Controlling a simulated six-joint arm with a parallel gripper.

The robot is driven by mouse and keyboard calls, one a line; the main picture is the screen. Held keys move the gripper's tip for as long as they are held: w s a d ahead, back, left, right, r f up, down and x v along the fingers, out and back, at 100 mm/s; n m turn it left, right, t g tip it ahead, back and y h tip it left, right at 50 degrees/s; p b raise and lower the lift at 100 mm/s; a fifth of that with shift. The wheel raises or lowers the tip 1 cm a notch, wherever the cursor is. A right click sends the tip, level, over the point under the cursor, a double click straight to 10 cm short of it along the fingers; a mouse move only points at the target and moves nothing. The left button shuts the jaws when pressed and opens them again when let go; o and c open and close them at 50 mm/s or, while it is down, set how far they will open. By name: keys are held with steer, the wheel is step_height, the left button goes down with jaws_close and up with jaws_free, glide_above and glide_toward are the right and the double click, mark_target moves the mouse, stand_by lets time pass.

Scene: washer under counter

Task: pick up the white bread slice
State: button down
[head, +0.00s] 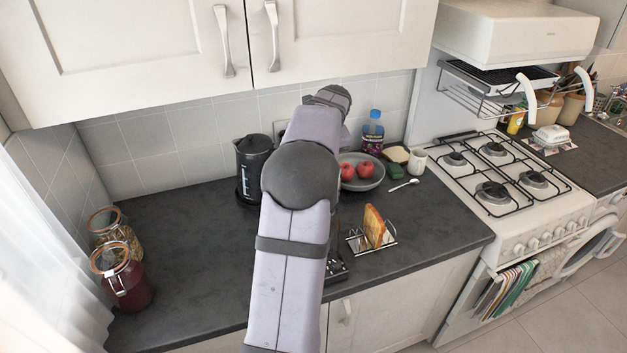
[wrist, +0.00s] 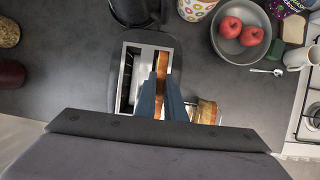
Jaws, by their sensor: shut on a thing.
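A bread slice (wrist: 162,65) with a brown crust edge shows from above in the wrist view, at the right-hand slot of the toaster (wrist: 129,110). My gripper (wrist: 161,87) is shut on this slice, with one blue-grey finger on each side. How far the slice is in the slot, I cannot tell. Its face is hidden, so its colour is unclear. In the head view my arm hides the gripper, the held slice and most of the toaster. Another toasted slice (head: 374,226) stands in a wire rack (head: 388,241) to the right; it also shows in the wrist view (wrist: 207,112).
A black kettle (head: 252,165) stands behind left. A grey bowl (head: 368,183) with red apples, a bottle (head: 372,132), a white mug (head: 417,161) and a spoon (head: 403,185) are at the back right. Two jars (head: 123,280) stand at left. The counter between jars and toaster is clear.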

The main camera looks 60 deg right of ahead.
step_height(320, 180, up, 7)
steer(key=shift+b, duration=0.3)
steer(key=shift+r, duration=0.25)
steer(key=shift+r+p, duration=1.3)
steer(key=shift+p, duration=0.7)
